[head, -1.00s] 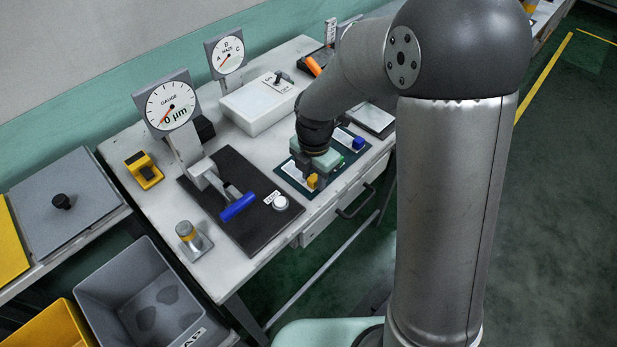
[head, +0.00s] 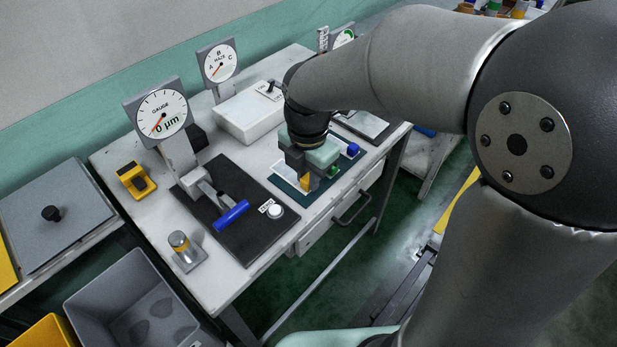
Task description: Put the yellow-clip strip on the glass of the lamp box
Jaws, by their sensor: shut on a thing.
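My gripper (head: 300,168) is shut on the yellow-clip strip, close above the dark green mat (head: 287,187). The yellow clip (head: 306,184) shows at the fingertips. The strip itself is mostly hidden by my gripper, and I cannot tell how far it is off the mat. A green clip (head: 333,171) and a blue clip (head: 353,149) are to the right on the mat. The white box (head: 247,120) with a black switch, which looks like the lamp box, stands behind and left of my gripper. Its glass is hard to make out.
A black plate (head: 240,240) with a gauge (head: 158,117) and a blue-handled lever (head: 231,214) is to the left. A haze dial (head: 218,62) stands behind the white box. A pale panel (head: 366,123) lies right of it. A grey bin (head: 135,305) is front left.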

